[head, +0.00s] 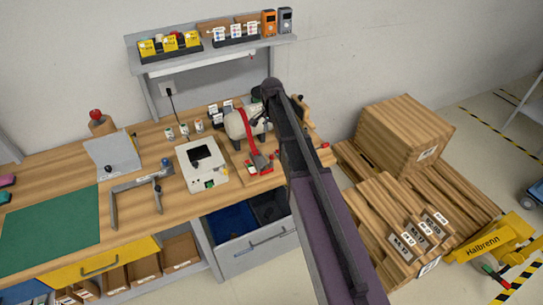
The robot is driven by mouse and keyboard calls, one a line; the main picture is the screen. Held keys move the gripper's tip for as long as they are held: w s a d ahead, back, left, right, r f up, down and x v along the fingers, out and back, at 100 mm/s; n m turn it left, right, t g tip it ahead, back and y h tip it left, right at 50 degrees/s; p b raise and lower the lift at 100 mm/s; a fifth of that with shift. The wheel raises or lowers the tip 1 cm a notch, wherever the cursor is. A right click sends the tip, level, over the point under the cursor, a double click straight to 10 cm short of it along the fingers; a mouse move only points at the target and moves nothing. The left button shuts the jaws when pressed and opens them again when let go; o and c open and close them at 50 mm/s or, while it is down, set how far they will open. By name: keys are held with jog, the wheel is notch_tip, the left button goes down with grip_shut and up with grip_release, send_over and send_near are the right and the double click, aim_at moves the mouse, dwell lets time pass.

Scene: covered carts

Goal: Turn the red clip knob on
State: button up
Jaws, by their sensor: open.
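A red clip-like part (252,153) with a red base stands on a wooden board on the workbench, right of the white box device. A separate red knob (95,114) sits on a wooden block at the bench's back left. I cannot tell for sure which is the red clip knob, nor read its setting. My dark arm reaches up from the bottom right. My gripper (262,116) is open, small in view, above the back right of the bench near a rounded cream machine. Its fingertips are hard to make out and it appears apart from the red part.
The white box device (202,163) and a grey angled bracket (138,188) stand on the bench. A shelf (212,53) with yellow bins is behind. Wooden crates (405,130) and stacked boards fill the right floor. The green mat (50,232) is bare.

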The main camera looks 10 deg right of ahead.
aim_at(272, 155)
jog(key=shift+f+b, duration=6.15)
jog(key=shift+f, duration=0.25)
grip_shut()
